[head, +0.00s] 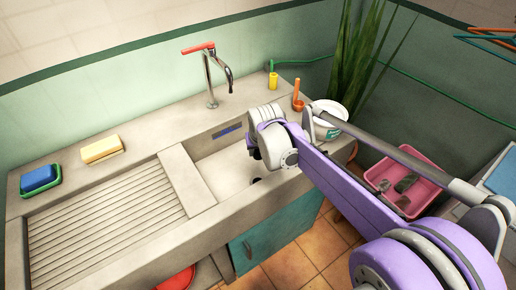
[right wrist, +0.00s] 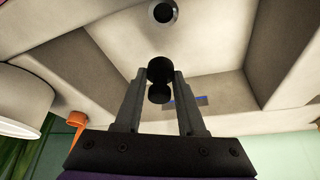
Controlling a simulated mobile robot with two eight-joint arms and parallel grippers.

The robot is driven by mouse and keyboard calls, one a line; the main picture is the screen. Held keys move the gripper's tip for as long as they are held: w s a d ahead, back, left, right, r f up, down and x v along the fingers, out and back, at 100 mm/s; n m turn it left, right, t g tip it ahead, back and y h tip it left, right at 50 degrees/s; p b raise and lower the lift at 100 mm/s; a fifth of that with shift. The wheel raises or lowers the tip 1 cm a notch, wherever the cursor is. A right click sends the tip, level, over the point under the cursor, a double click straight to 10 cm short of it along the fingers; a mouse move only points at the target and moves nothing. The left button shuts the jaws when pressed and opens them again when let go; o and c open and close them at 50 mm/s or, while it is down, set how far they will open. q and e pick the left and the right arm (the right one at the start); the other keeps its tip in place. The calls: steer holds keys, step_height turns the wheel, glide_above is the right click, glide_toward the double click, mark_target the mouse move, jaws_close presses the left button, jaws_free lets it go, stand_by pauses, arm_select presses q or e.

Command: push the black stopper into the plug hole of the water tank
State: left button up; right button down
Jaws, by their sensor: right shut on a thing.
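My right gripper (right wrist: 160,75) is shut on the black stopper (right wrist: 159,70), which sits between its two fingertips in the right wrist view. The plug hole (right wrist: 163,12) is a dark round opening with a pale metal ring in the floor of the water tank (head: 212,167). In the right wrist view the stopper appears below the hole in the picture, with bare tank floor between them. In the head view my right arm reaches over the tank and hides much of the gripper. A small dark spot (head: 257,181) shows there; I cannot tell what it is. My left gripper is out of view.
A red-handled tap (head: 209,76) stands behind the tank. A sponge (head: 101,149) lies on the left ledge. The ribbed drainboard (head: 105,215) is clear.

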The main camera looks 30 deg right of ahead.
steer(key=shift+f+b, duration=4.15)
steer(key=shift+f, duration=1.75)
steer(key=shift+s+a+f+b, duration=0.1)
steer(key=shift+f+b, duration=0.25)
steer(key=shift+f, duration=0.25)
steer(key=shift+s+a+f+b, duration=0.1)
steer(key=shift+f+b, duration=0.25)
steer(key=shift+f, duration=0.25)
steer(key=shift+s+f+b, duration=0.15)
steer(key=shift+f+b, duration=0.3)
steer(key=shift+f, duration=0.2)
steer(key=shift+a, duration=0.1)
steer(key=shift+c, duration=2.1)
jaws_free()
steer(key=shift+f, duration=0.1)
step_height(320, 180, up, 5)
steer(key=shift+s+a+r+p, duration=0.1)
steer(key=shift+a+p, duration=0.05)
steer(key=shift+p, duration=0.9)
steer(key=d+p+v, duration=0.1)
steer(key=p+v, duration=0.1)
steer(key=v, duration=0.7)
steer(key=shift+a+r, duration=0.2)
steer(key=shift+r, duration=0.15)
